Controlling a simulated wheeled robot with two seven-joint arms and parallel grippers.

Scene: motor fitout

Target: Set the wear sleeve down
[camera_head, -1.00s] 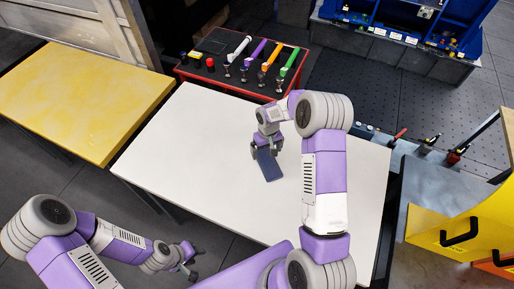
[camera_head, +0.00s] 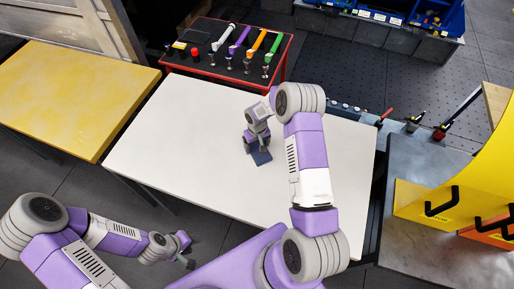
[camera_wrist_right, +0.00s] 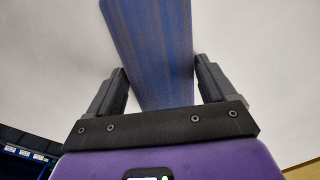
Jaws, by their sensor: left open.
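The wear sleeve, seen as a flat blue plate-like piece (camera_head: 262,158), is at my right gripper (camera_head: 256,145) over the white table. In the right wrist view the blue sleeve (camera_wrist_right: 155,50) runs between the two fingers of my right gripper (camera_wrist_right: 160,68), with the fingers close against its sides. The fingers look shut on it. Whether its lower end touches the table cannot be told. My left gripper (camera_head: 188,254) is open and empty, low at the left, off the table's front edge.
The white table (camera_head: 200,140) is clear around the sleeve. A red-edged tray (camera_head: 285,65) with coloured-handled tools stands behind it. A yellow table (camera_head: 70,90) is at the left.

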